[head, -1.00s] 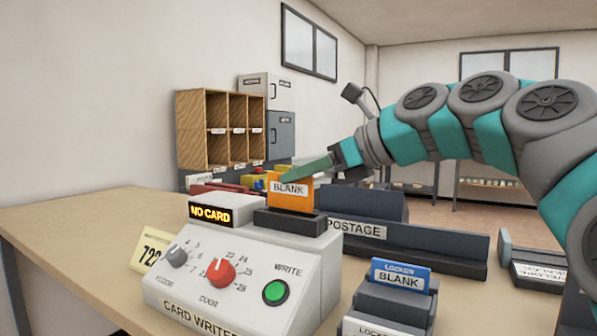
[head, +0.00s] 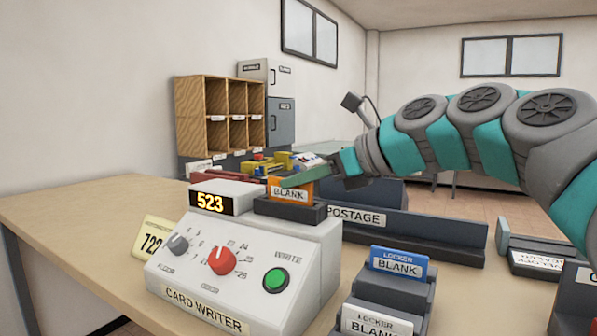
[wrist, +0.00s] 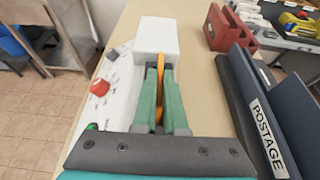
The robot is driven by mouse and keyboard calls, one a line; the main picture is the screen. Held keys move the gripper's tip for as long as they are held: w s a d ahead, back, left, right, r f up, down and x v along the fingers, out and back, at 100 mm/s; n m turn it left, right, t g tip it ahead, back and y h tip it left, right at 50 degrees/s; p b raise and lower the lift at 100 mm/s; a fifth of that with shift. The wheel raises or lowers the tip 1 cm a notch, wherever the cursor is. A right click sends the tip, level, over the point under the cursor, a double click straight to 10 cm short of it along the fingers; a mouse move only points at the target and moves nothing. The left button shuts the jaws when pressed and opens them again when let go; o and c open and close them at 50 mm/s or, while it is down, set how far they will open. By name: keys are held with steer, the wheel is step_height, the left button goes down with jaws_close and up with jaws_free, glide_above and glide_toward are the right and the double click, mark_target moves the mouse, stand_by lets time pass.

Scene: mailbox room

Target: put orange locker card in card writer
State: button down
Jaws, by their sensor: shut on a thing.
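The orange locker card (head: 289,195), with a "BLANK" label, stands in the dark slot (head: 290,210) on top of the card writer (head: 320,262). Its lower part is hidden in the slot. My gripper (head: 303,178) is shut on the card's upper part; in the wrist view the orange edge of the card (wrist: 159,100) shows between the green fingers. The writer's display (head: 211,203) reads "523". On its front are a grey knob (head: 178,244), a red knob (head: 222,261) and a green WRITE button (head: 276,280).
A blue locker card (head: 399,263) and a white one (head: 376,323) stand in a grey holder at front right. A long dark POSTAGE rack (head: 440,243) lies behind the writer. A yellow number sign (head: 153,238) stands at its left. The table's left side is clear.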

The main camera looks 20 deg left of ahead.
steer(key=c, duration=0.9)
jaws_free()
steer(key=shift+r, duration=0.1)
steer(key=shift+r+p, duration=0.3)
steer(key=shift+r, duration=3.15)
